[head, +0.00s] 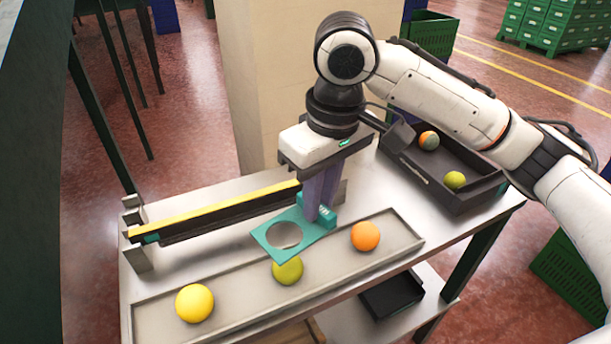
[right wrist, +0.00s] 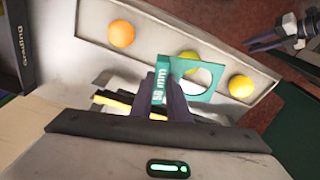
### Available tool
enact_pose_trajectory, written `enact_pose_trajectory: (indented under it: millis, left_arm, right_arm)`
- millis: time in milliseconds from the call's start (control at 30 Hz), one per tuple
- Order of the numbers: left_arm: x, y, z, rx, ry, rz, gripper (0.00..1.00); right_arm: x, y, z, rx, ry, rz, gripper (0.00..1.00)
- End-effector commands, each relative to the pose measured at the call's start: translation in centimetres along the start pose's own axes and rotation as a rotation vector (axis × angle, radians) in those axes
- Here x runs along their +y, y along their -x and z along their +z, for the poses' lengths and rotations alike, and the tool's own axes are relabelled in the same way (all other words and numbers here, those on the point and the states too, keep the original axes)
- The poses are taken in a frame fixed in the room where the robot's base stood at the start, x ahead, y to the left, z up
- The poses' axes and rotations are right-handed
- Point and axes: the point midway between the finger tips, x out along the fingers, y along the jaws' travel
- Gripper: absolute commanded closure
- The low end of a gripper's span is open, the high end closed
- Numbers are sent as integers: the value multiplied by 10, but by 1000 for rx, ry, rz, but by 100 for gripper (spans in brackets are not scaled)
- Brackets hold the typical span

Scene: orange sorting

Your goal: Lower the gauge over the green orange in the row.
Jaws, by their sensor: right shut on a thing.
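The gauge (head: 308,237) is a teal plate with a round hole and a raised tab. My right gripper (head: 322,208) is shut on its tab, which shows lettering in the right wrist view (right wrist: 160,88). The plate hangs above the tray, behind and above the green orange (head: 288,272). The plate's edge hides the top of that orange in the head view. The green orange shows partly beyond the plate in the right wrist view (right wrist: 189,56). A yellow orange (head: 195,303) lies left of it and an orange one (head: 365,236) right. Part of my left gripper (right wrist: 285,35) seems to show at the wrist view's upper right.
The long shallow tray (head: 240,290) holds the row near the table's front edge. A black rail with a yellow top (head: 215,210) stands behind it. A dark bin (head: 462,199) with two fruits stands at the back right. A column (head: 262,90) rises behind the table.

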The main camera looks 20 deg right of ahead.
Motion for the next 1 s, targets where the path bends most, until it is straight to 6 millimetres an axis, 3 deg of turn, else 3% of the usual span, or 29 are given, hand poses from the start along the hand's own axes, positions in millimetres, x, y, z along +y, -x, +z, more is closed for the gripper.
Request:
enact_pose_trajectory:
  millis: [167,467,733,1000]
  left_arm:
    - [1,2,7,-13,2,1,69]
    - [3,5,19,-36,5,3,69]
    - [1,-15,37,-33,5,3,69]
    - [0,-20,33,-20,2,3,69]
  right_arm:
    - [0,-2,-1,-2,10,-2,100]
    - [0,-24,3,-4,9,-1,100]
    - [0,-48,5,0,9,-2,100]
    - [0,-50,6,-1,8,-2,100]
